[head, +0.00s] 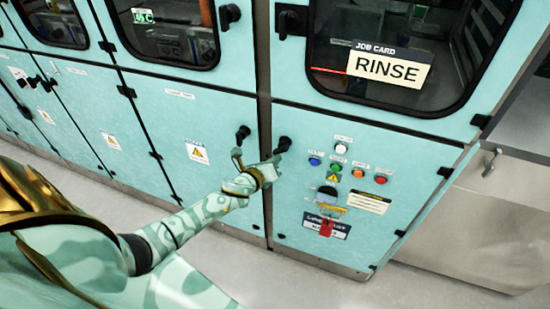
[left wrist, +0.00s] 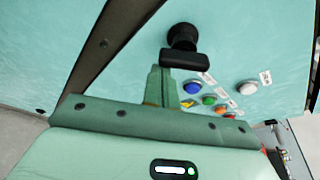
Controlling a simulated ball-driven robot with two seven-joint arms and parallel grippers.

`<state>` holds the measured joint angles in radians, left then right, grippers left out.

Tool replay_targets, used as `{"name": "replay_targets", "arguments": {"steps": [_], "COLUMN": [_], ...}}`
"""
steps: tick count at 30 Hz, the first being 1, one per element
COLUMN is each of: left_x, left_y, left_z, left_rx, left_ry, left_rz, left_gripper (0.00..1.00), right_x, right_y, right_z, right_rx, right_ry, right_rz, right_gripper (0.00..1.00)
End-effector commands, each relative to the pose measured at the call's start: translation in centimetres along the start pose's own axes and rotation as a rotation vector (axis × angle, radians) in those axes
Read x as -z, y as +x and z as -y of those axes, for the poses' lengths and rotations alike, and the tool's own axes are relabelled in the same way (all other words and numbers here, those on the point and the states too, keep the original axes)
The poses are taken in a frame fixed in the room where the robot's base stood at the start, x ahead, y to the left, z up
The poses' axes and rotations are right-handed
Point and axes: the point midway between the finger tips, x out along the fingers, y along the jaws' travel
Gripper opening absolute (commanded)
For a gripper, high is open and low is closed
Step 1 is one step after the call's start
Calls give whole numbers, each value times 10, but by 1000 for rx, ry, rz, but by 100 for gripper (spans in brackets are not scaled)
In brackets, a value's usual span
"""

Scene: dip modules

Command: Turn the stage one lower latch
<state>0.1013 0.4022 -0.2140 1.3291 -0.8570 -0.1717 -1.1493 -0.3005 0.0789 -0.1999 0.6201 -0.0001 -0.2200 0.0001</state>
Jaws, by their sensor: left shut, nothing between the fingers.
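A lower black latch (head: 283,145) sits at the upper left corner of the lower door on the cabinet with the RINSE card. I see no label naming its stage. In the left wrist view, the latch (left wrist: 185,42) has a round base and a bar-shaped handle, just beyond my fingers. My left gripper (head: 272,163) is shut and empty, just below this latch. In the left wrist view, its fingers (left wrist: 162,82) come up close to the handle; I cannot tell if they touch it. My right gripper is not in view.
Another lower black latch (head: 242,134) is on the cabinet to the left. Upper latches (head: 229,15) (head: 288,22) sit by the windows. The floor (head: 300,268) in front is clear.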

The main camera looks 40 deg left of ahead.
Motion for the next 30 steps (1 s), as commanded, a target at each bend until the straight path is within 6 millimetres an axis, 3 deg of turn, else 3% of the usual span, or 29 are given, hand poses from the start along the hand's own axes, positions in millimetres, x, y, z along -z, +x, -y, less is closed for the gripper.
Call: {"name": "replay_targets", "arguments": {"steps": [15, 30], "left_x": [-13, -14], "left_y": [-4, -5], "left_z": [-2, -4], "left_rx": [-142, -195], "left_ry": [407, 558], "left_rz": [2, 0], "left_gripper": [0, 0], "right_x": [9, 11], "right_y": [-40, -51], "right_z": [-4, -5], "right_rx": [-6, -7], "right_ry": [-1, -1], "right_rz": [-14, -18], "right_gripper": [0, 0]}}
